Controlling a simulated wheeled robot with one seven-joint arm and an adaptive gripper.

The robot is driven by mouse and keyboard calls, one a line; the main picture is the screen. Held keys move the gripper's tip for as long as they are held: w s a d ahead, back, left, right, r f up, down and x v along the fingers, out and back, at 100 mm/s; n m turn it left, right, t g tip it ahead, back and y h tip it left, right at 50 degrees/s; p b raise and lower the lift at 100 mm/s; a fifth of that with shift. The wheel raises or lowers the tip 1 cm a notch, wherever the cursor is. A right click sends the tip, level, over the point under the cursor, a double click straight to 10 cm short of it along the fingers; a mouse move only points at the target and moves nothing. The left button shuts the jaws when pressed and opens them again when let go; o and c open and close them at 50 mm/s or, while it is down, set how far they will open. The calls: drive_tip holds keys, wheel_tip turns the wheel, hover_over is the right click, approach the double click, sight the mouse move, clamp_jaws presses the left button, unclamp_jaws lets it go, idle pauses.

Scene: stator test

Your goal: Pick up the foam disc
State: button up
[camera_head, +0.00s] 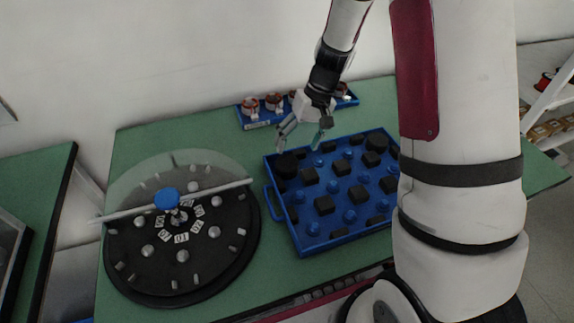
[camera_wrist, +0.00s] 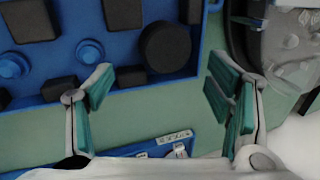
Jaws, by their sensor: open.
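A black round foam disc (camera_head: 287,165) sits in the far left corner of the blue tray (camera_head: 309,245). In the wrist view the disc (camera_wrist: 165,47) lies near the tray's edge, ahead of and between my two fingers. My gripper (camera_head: 302,138) is open and empty, above the tray's far left edge and close to the disc. In the wrist view the green pads of my gripper (camera_wrist: 160,93) stand wide apart with green tabletop between them.
The tray also holds several black blocks (camera_head: 324,205) and blue knobs (camera_head: 350,216). A black round fixture (camera_head: 182,256) with a clear cover and a white bar stands at left. A blue rack (camera_head: 262,122) with copper-coloured parts lies behind the tray. Green tabletop (camera_head: 140,140) is bare at the back left.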

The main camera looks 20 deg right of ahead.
sight(292, 161)
drive_tip(key=shift+x, duration=3.2)
drive_tip(key=shift+s, duration=0.15)
drive_tip(key=c, duration=0.8)
